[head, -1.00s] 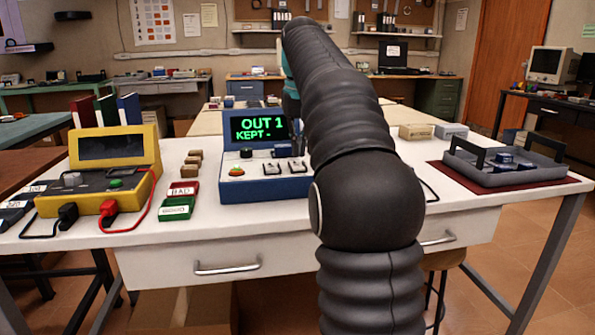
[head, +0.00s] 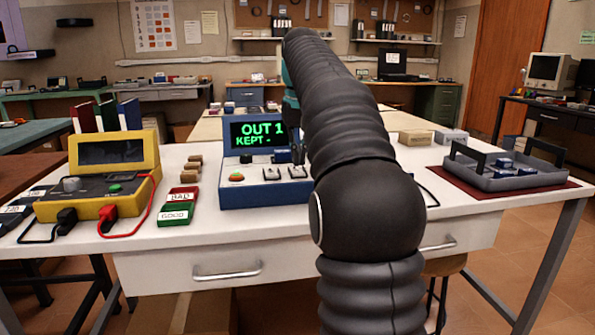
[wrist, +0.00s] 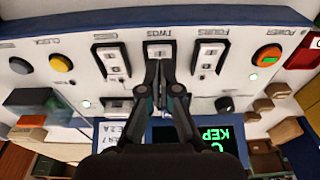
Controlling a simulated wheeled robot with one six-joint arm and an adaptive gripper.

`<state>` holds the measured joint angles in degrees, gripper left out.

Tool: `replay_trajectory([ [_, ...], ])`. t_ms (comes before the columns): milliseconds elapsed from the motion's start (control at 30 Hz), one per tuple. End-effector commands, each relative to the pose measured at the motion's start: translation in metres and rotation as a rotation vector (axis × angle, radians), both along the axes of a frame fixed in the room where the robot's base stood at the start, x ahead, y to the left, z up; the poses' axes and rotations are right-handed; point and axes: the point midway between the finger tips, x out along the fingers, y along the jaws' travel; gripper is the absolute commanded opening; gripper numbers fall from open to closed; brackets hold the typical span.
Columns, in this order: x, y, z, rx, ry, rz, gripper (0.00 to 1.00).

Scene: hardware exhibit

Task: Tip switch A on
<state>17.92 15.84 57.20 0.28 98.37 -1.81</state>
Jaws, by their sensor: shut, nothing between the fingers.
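The blue-edged panel device (head: 236,198) stands on the white table, its screen (head: 258,133) reading "OUT 1" and "KEPT -". In the wrist view its panel appears upside down, with a rocker switch labelled TWOS (wrist: 159,50), one labelled FOURS (wrist: 209,57) and a third rocker (wrist: 111,61) at their left. I cannot read a letter A beside any rocker. My gripper (wrist: 160,66) is shut and empty, its tips over the near edge of the TWOS rocker. Whether they touch it is unclear. In the head view my arm hides the device's right part.
In the head view a yellow instrument (head: 98,205), wooden blocks (head: 194,165) and a grey tray (head: 490,181) share the table.

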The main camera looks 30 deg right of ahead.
Motion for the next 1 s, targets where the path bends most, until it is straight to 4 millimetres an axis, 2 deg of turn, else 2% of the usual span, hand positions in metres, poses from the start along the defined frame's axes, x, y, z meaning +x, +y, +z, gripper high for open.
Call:
replay_trajectory([
  [1000,-0.0001,0.0000,-0.0051,0.000,0.000,0.000,0.00],
])
